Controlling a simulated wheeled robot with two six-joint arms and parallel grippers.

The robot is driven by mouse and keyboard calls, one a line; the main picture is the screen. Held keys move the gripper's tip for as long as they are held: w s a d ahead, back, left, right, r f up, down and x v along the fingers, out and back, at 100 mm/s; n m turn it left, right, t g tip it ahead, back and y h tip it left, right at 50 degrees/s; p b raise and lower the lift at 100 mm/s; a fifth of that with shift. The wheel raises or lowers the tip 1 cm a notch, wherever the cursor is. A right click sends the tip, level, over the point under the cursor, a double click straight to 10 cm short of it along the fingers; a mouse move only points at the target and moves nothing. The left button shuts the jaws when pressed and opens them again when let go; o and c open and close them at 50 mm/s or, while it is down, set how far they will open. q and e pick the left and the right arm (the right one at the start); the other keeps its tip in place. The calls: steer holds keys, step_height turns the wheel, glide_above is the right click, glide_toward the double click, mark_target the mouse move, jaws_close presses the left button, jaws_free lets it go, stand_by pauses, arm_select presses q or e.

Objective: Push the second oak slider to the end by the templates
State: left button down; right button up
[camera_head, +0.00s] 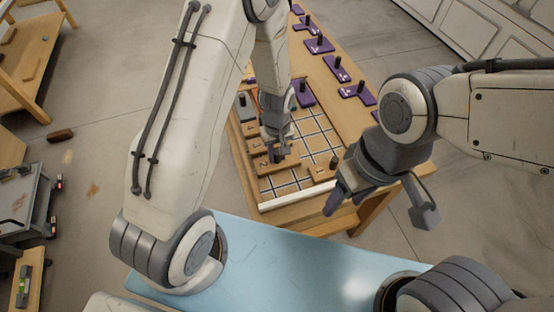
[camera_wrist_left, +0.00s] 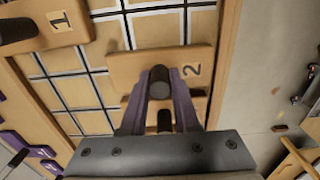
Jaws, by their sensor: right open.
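The second oak slider, a wooden plate marked 2 with a dark upright knob, lies on the gridded board in the head view (camera_head: 263,168) and the left wrist view (camera_wrist_left: 125,70). My left gripper (camera_head: 276,157) is above it. In the left wrist view its purple fingers (camera_wrist_left: 161,88) stand on both sides of the knob and look shut on it; part of the plate is hidden behind them. My right gripper (camera_head: 340,185) is open and empty, in front of the board's near right corner. Purple templates (camera_head: 303,93) with dark pegs stand beyond the grid.
The oak slider marked 1 (camera_head: 322,173) lies at the grid's right side; it also shows in the left wrist view (camera_wrist_left: 60,22). Other oak plates (camera_head: 254,130) lie behind the second slider. A pale rail (camera_head: 298,203) edges the board's near side. A blue surface (camera_head: 290,255) is nearest me.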

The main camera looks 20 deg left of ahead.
arm_select(q)
steer(key=shift+w+d, duration=0.75)
steer(key=shift+d, duration=0.35)
steer(key=shift+w+d, duration=0.8)
steer(key=shift+d, duration=0.35)
steer(key=shift+w+d, duration=0.75)
steer(key=shift+d, duration=0.45)
steer(key=shift+w+d, duration=0.65)
steer(key=shift+d, duration=0.3)
steer(key=shift+w+d, duration=0.65)
steer(key=shift+d, duration=0.25)
steer(key=shift+w+d, duration=0.65)
steer(key=shift+d, duration=0.3)
steer(key=c, duration=0.6)
jaws_free()
steer(key=shift+c, duration=0.2)
steer(key=shift+r, duration=0.1)
